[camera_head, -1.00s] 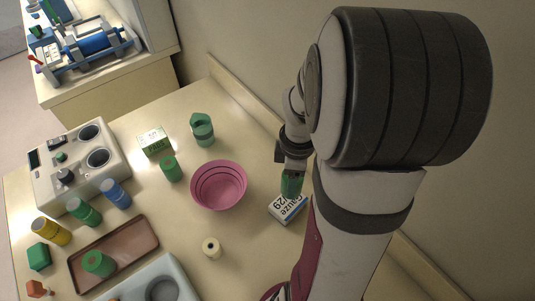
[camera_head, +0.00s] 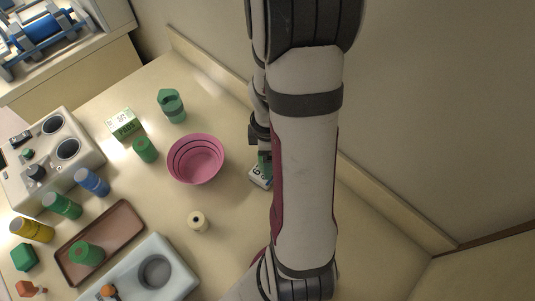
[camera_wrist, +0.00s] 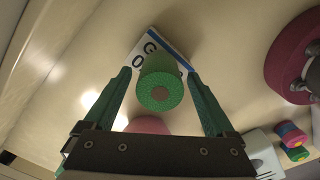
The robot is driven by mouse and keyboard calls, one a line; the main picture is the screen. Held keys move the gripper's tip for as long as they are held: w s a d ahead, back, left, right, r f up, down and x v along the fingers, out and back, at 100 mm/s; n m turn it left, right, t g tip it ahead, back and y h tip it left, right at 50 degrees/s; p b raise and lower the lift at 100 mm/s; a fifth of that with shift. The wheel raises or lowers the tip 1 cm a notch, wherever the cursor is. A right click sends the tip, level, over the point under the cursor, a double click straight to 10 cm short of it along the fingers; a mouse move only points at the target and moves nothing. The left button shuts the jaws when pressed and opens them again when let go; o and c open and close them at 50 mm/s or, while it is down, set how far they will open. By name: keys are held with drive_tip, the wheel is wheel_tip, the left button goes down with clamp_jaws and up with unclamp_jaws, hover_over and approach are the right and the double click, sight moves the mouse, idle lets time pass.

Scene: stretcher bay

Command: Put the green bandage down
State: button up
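A green bandage roll (camera_wrist: 160,88) stands end-up over a white and blue lettered box (camera_wrist: 148,44) in the wrist view, seemingly resting on it. My gripper (camera_wrist: 159,75) is open, with one green finger on each side of the roll and a narrow gap visible on both sides. In the head view the bandage (camera_head: 264,160) and the box (camera_head: 259,177) are partly hidden behind my arm, right of the pink bowl (camera_head: 196,159).
A green roll (camera_head: 145,149), a green-lettered box (camera_head: 123,124) and a green hexagonal-topped item (camera_head: 172,105) stand left of the bowl. A cream roll (camera_head: 197,221) is in front of it. A brown tray (camera_head: 127,217) holds another green roll (camera_head: 86,252). The wall is close behind.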

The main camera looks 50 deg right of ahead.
wheel_tip(320, 180, up, 12)
drive_tip(key=s+a+r+m, duration=0.1)
drive_tip(key=s+a+m, duration=0.2)
drive_tip(key=a+m, duration=0.2)
drive_tip(key=s+a+r+m+y, duration=0.1)
drive_tip(key=s+a+m, duration=0.2)
drive_tip(key=a, duration=0.5)
drive_tip(key=s+a+r+m, duration=0.1)
drive_tip(key=s+a+m, duration=0.2)
drive_tip(key=a+m, duration=0.3)
drive_tip(key=shift+a+r+m+y, duration=0.3)
drive_tip(key=shift+a+y, duration=0.1)
drive_tip(key=shift+a, duration=0.2)
